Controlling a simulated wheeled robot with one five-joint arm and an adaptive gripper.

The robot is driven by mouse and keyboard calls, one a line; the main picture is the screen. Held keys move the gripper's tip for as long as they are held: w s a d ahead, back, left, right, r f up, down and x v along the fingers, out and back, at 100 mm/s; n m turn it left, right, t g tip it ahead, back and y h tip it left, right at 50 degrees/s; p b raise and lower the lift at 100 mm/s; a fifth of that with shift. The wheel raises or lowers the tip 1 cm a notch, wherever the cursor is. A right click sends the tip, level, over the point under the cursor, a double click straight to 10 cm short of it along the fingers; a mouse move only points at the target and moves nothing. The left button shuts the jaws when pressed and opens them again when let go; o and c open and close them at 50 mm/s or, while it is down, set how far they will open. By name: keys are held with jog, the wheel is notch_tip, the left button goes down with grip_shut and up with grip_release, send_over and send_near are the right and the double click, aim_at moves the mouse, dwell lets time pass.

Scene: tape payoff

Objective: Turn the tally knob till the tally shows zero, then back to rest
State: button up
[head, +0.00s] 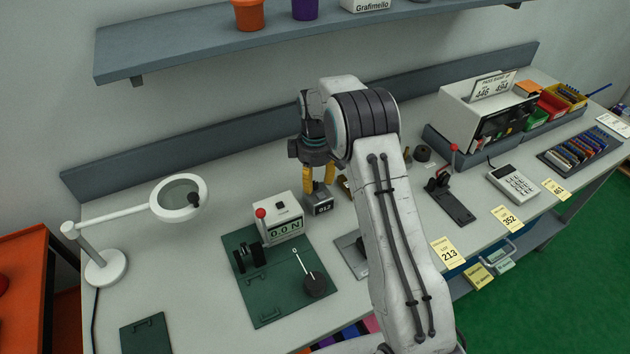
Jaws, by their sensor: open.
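The tally (319,208) is a small dark box with a light number window on its front. The digits are tiny and look like 012. It stands on the bench behind the green plate, right of the white gauge. My gripper (318,192) points down at the tally with its yellow fingers apart, just above or behind the box. Its fingers hide the back of the tally. I cannot make out the tally knob, nor whether the fingers touch it.
A white gauge (279,218) showing 0.0 N stands close left of the tally. The green plate (262,300) carries a dark dial knob (315,285). A magnifier lamp (180,198) stands left. My arm crosses the bench, hiding part of it. A shelf (200,45) hangs above.

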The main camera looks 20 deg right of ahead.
jog(key=shift+f, duration=0.6)
jog(key=shift+c, duration=0.3)
grip_shut()
